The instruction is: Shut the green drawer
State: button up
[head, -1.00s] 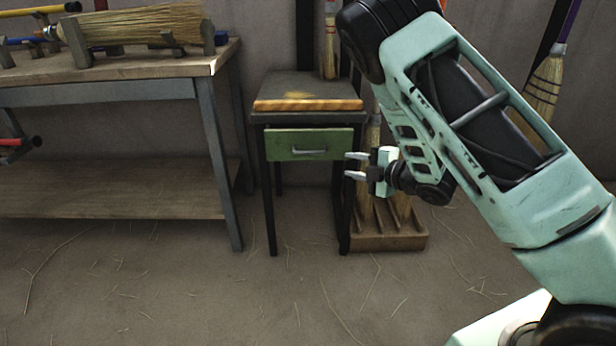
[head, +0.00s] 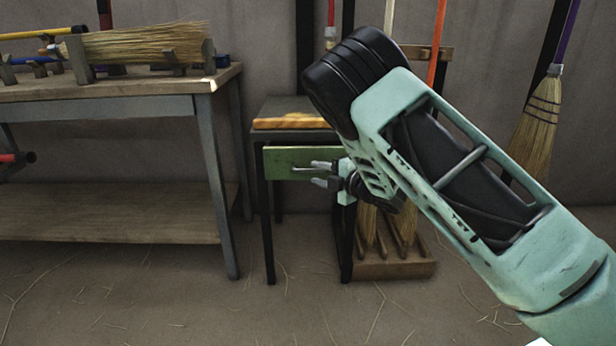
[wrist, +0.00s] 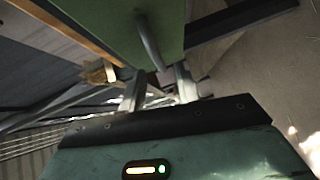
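The green drawer (head: 285,155) sits under the top of a small dark-legged stand, its front facing me. How far it stands out is hard to tell. My gripper (head: 314,174) is at the right half of the drawer front, its fingers apart and pointing left across it, over where the handle shows. In the wrist view the green front (wrist: 110,22) fills the top, with the grey handle (wrist: 149,42) on it. The handle's lower end lies near the gap between my open fingers (wrist: 160,86). I see nothing gripped; contact with the handle cannot be told.
A long workbench (head: 110,88) with a broom head (head: 140,43) in holders stands left. A wooden rack (head: 392,268) with upright brooms stands right of the stand. A purple-handled broom (head: 540,108) hangs far right. The floor in front is clear apart from straw.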

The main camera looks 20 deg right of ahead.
aim_at(310, 171)
jog(key=shift+b+x, duration=0.5)
jog(key=shift+x, duration=1.9)
grip_shut()
